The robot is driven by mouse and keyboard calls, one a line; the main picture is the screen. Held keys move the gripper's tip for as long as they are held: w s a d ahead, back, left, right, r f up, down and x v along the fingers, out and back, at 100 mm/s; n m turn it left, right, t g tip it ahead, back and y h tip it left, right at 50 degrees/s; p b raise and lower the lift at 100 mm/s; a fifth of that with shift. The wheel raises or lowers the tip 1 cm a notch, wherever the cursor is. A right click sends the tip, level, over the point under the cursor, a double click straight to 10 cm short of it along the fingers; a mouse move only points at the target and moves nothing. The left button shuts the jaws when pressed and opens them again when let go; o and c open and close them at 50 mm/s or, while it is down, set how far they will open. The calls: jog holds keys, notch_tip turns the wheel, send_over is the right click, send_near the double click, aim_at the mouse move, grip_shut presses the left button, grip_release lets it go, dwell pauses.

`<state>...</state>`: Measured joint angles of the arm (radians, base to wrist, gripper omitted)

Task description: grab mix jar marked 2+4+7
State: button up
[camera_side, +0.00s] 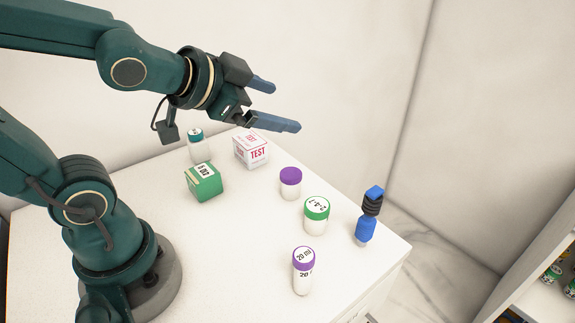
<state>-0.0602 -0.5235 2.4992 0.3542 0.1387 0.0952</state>
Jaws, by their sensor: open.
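The mix jar (316,216) is a white jar with a green lid, and its lid carries dark print that appears to read 2+4+7. It stands upright on the white table (225,265), right of the middle of the side view. My gripper (286,106) is open and empty. It is raised above the far part of the table, up and to the left of the jar in the picture, well apart from it. Nothing hides the jar.
A purple-lidded jar (290,183) stands just behind the mix jar, and a 20 ml purple-lidded vial (303,271) in front. A blue and black item (367,217) stands to the right. A TEST box (251,149), a green box (204,182) and a teal-capped bottle (196,146) stand farther left.

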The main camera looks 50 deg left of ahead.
jog(key=w+f+m+t+h, duration=0.1)
jog(key=w+f+m, duration=0.1)
jog(key=w+m, duration=0.15)
jog(key=m+g+h, duration=0.1)
jog(key=m+h, duration=0.2)
jog(key=h, duration=0.5)
send_over(317, 211)
jog(key=a, duration=0.3)
jog(key=f, duration=0.9)
jog(key=shift+w+f, duration=0.25)
jog(key=shift+f, duration=0.1)
jog(key=s+f+n, duration=0.1)
jog(key=s+f, duration=0.1)
jog(key=f, duration=0.1)
jog(key=s+f+n+g, duration=0.1)
jog(key=shift+a+f+n+h, duration=0.2)
jog(key=shift+f+n+h, duration=0.15)
jog(key=shift+f+h, duration=0.05)
jog(key=shift+s+a+f+n, duration=0.1)
jog(key=shift+a+f+n, duration=0.05)
jog(key=shift+f+n, duration=0.2)
jog(key=shift+x, duration=2.5)
jog(key=shift+a, duration=0.1)
jog(key=c, duration=1.4)
jog(key=shift+c, duration=0.2)
